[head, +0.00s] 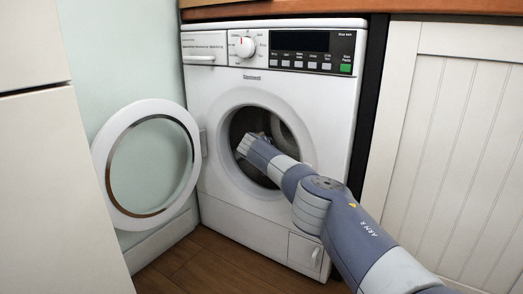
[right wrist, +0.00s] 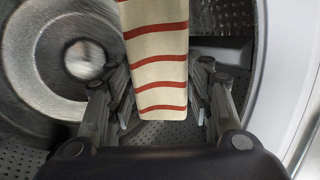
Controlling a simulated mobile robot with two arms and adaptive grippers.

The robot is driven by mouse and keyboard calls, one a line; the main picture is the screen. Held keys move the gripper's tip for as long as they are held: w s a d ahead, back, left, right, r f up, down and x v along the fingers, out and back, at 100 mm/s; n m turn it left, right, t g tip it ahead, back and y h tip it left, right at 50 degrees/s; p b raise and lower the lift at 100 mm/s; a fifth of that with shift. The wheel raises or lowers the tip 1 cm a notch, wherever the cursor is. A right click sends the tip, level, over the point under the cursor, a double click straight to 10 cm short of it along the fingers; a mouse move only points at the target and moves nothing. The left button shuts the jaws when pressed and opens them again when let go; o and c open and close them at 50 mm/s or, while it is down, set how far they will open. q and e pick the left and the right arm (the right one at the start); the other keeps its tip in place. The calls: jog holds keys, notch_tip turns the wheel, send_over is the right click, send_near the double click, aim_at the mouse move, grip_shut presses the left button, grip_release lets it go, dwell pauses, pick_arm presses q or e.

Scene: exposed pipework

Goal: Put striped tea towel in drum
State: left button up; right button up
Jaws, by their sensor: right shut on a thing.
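The striped tea towel (right wrist: 158,60), cream with red stripes, shows in the right wrist view between the fingers of my right gripper (right wrist: 160,105). The gripper is shut on it, inside the drum (right wrist: 35,60). In the head view my right arm reaches through the round door opening, and the drum interior (head: 289,133) shows dark around the wrist. The towel and the right fingers are hidden there. The washing machine door (head: 103,160) stands wide open to the left. My left gripper is not in view.
The white washing machine (head: 250,215) stands under a wooden worktop (head: 270,8). A white panelled cabinet (head: 450,130) is to its right, and another white cabinet (head: 55,190) is at the near left. Wooden floor (head: 195,265) shows in front.

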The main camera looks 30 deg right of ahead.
jog(key=o, duration=1.1)
jog(key=shift+o, duration=0.2)
jog(key=shift+a+r, duration=0.1)
jog(key=shift+s+a+r, duration=0.3)
jog(key=shift+s+a, duration=0.05)
jog(key=shift+s, duration=0.05)
jog(key=v, duration=1)
jog(key=shift+s+a, duration=0.2)
jog(key=shift+s, duration=0.1)
